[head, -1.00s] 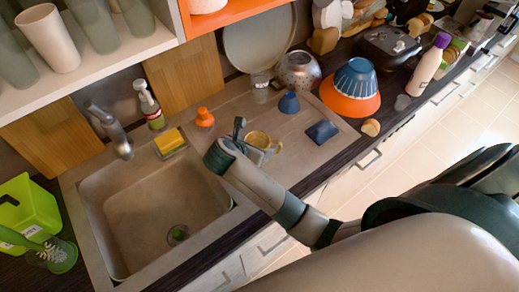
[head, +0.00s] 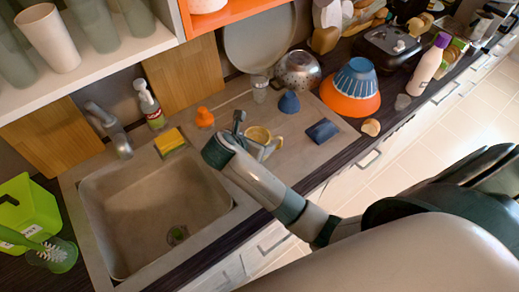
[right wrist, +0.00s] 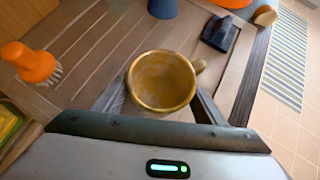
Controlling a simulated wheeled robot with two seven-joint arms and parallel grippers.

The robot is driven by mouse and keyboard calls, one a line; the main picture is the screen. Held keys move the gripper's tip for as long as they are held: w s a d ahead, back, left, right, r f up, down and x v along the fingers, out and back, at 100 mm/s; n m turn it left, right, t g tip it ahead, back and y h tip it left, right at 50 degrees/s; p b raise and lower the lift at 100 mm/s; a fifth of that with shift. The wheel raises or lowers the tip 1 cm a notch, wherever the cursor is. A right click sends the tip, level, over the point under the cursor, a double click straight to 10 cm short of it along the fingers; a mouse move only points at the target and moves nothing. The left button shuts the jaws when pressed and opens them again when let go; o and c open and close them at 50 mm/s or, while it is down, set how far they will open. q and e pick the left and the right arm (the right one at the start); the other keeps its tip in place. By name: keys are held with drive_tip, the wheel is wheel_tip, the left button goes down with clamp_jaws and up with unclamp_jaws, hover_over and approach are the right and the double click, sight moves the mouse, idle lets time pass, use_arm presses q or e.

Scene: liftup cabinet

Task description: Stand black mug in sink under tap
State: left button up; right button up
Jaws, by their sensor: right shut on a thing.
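A yellow-brown mug (head: 257,134), not black, is over the drainboard right of the sink; its open top and handle show in the right wrist view (right wrist: 162,82). My right gripper (head: 256,146) is shut on this mug, with a finger on either side of it. I cannot tell whether its base touches the drainboard. The empty grey sink (head: 150,205) with its drain is left of the gripper. The tap (head: 112,130) stands at the sink's back left. No clearly black mug shows. My left gripper is out of view.
A yellow sponge (head: 169,141) and a soap bottle (head: 150,105) stand behind the sink. An orange brush (head: 204,117), a blue cone-shaped thing (head: 289,102) and a dark blue block (head: 322,131) are around the drainboard. A green caddy (head: 30,212) is left of the sink.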

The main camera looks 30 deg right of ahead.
drive_tip(key=shift+r, duration=1.35)
drive_tip(key=shift+w, duration=0.1)
drive_tip(key=shift+w+a+r+b, duration=0.1)
drive_tip(key=shift+w+r+b, duration=0.1)
drive_tip(key=shift+w+b, duration=0.3)
drive_tip(key=w+a+r+n+t+y+b, duration=0.4)
drive_tip(key=w+r+n+b, duration=0.15)
drive_tip(key=n+b, duration=0.2)
drive_tip(key=s+n+y+b, duration=0.1)
drive_tip(key=b, duration=0.1)
drive_tip(key=s+a+n+y+b, duration=0.1)
drive_tip(key=s+n+b, duration=0.1)
drive_tip(key=s+f+n+y+b, duration=0.1)
drive_tip(key=s+b, duration=0.1)
drive_tip(key=b, duration=0.1)
drive_tip(key=shift+s+a+f+y, duration=0.1)
drive_tip(key=shift+s+a+y, duration=0.15)
drive_tip(key=shift+y, duration=0.15)
drive_tip(key=shift+w+a, duration=0.1)
drive_tip(key=shift+a, duration=0.05)
